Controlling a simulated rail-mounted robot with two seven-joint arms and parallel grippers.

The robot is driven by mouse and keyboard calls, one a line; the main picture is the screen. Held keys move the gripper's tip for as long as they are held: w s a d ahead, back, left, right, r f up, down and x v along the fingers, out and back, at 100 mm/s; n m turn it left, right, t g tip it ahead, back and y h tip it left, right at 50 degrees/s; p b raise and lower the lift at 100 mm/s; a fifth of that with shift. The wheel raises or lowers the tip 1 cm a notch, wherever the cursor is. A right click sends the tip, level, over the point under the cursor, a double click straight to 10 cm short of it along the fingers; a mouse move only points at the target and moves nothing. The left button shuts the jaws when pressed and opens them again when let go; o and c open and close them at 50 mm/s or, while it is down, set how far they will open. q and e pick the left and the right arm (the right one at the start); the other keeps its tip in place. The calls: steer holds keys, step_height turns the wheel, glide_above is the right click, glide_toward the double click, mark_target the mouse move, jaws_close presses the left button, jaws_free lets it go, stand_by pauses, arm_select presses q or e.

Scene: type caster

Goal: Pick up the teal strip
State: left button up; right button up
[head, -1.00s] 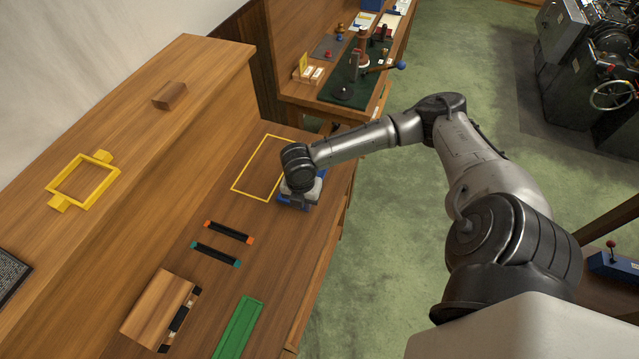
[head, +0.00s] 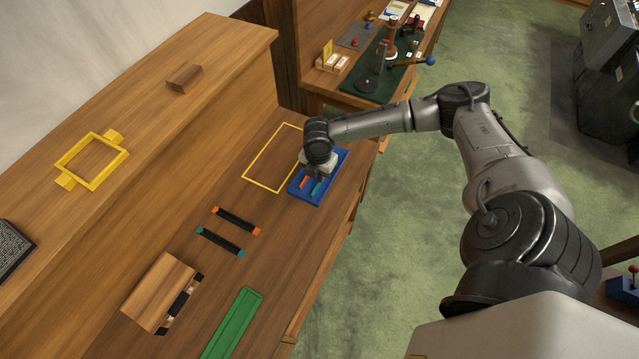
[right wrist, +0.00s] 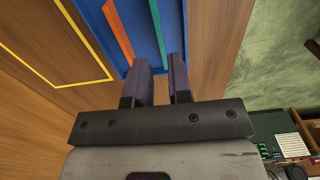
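The teal strip (head: 316,188) lies in a blue tray (head: 336,177) on the wooden bench, beside an orange strip (head: 304,182). In the right wrist view the teal strip (right wrist: 158,30) runs beyond the gap between my fingers, with the orange strip (right wrist: 118,32) to its left. My right gripper (right wrist: 160,64) is open and empty over the tray. Its fingers stand either side of the teal strip's line; I cannot tell how high above it they are. The near part of the strip is hidden in the wrist view. My left gripper is out of view.
A yellow outline (head: 246,178) is marked left of the tray. Black bars with orange ends (head: 236,220) and teal ends (head: 220,242), a wooden block (head: 160,290) and a green tray (head: 236,318) lie nearer. A yellow frame (head: 70,181) sits on the upper ledge.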

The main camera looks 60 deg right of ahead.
steer(key=shift+d+f, duration=0.1)
steer(key=shift+f, duration=2.6)
steer(key=shift+c, duration=0.2)
jaws_close()
